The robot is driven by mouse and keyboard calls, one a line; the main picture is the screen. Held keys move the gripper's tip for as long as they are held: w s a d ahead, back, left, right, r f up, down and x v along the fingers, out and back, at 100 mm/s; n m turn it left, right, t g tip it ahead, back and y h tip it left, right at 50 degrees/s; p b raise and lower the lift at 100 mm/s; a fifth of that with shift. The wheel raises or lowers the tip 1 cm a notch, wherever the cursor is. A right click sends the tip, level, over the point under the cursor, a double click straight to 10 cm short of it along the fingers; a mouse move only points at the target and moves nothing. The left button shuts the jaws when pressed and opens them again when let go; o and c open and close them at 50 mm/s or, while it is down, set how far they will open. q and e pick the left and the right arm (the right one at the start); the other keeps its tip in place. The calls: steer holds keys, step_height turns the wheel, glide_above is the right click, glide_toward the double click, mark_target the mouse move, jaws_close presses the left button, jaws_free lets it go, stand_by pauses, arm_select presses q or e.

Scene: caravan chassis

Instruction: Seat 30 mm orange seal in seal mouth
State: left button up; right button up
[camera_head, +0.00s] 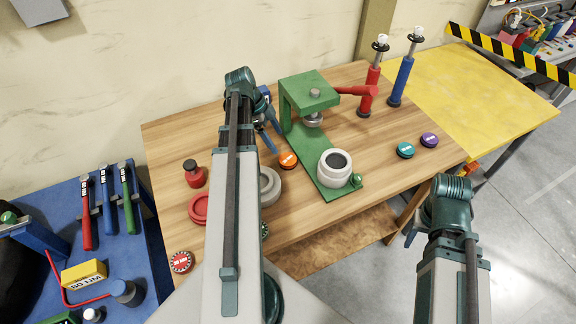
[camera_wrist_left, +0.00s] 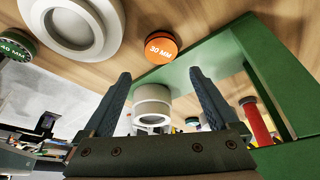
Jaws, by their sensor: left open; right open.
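The orange seal (camera_head: 288,160), marked 30 MM in the left wrist view (camera_wrist_left: 160,46), lies flat on the wooden table beside the green press base. A white cylinder (camera_head: 327,178) with a dark round opening stands on that base; it also shows in the left wrist view (camera_wrist_left: 153,94). No label shows which opening is the seal mouth. My left gripper (camera_head: 270,118) is open and empty above the table, near the orange seal; its fingers (camera_wrist_left: 160,74) spread wide in the left wrist view. My right gripper (camera_head: 412,233) is open, off the table's right front edge, mostly hidden by its arm.
The green press (camera_head: 308,92) with a red handle (camera_head: 350,91) rises behind the cylinder. A pale grey ring (camera_head: 269,186) is partly hidden by my left arm. Teal (camera_head: 405,150) and purple (camera_head: 429,140) seals lie at right. Red parts (camera_head: 194,174) stand at left.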

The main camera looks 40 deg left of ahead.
arm_select(q)
steer(key=b, duration=0.4)
glide_above(288, 159)
steer(key=s+a, duration=0.1)
steer(key=a, duration=0.1)
step_height(288, 159, down, 5)
steer(key=shift+s+r, duration=0.15)
steer(key=b+x, duration=0.4)
steer(key=x, duration=0.1)
steer(key=shift+a+f+b, duration=0.15)
steer(key=shift+f+b, duration=0.1)
steer(key=shift+b, duration=0.05)
steer(key=shift+r, duration=0.15)
steer(key=c, duration=1.3)
